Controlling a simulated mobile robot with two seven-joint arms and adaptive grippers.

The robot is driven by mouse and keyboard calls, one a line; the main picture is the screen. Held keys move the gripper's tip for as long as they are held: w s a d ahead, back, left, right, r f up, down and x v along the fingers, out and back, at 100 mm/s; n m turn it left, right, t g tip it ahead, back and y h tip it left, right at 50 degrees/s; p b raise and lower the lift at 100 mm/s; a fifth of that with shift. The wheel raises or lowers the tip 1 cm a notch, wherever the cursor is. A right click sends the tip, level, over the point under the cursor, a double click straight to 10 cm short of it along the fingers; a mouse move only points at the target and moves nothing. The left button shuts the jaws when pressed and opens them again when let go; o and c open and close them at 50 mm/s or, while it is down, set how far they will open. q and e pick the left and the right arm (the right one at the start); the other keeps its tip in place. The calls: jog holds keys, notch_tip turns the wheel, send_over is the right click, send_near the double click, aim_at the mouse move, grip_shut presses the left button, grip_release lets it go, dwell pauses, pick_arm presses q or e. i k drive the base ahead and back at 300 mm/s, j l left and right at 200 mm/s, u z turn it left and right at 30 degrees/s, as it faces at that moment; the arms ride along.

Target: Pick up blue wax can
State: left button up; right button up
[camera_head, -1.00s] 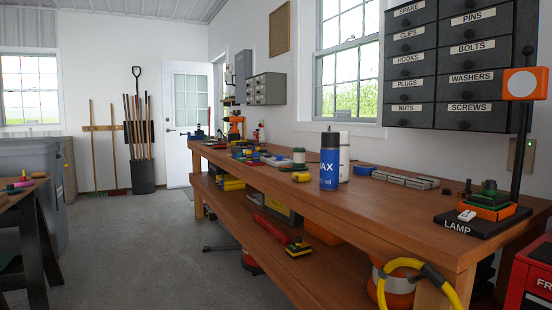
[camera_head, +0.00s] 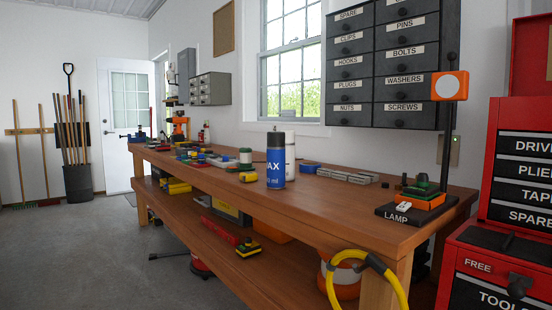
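The blue wax can (camera_head: 276,165) stands upright on the wooden workbench (camera_head: 340,215). Neither of my grippers is in the head view.
A lamp on a black base (camera_head: 410,212) stands at the bench's near right end. A red tool chest (camera_head: 510,260) is at the right. A yellow hose (camera_head: 345,257) hangs by the bench's end. Grey trays (camera_head: 347,175) lie behind the can. The floor (camera_head: 90,260) at left is clear.

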aim_at(275, 147)
jog(key=i+j, duration=2.5)
jog(key=j, duration=0.2)
jog(key=i+j+z, duration=0.15)
jog(key=i+j, duration=0.25)
jog(key=i+j+z, duration=0.15)
jog(key=i+j, duration=0.2)
jog(key=j, duration=0.25)
jog(key=z, duration=1.8)
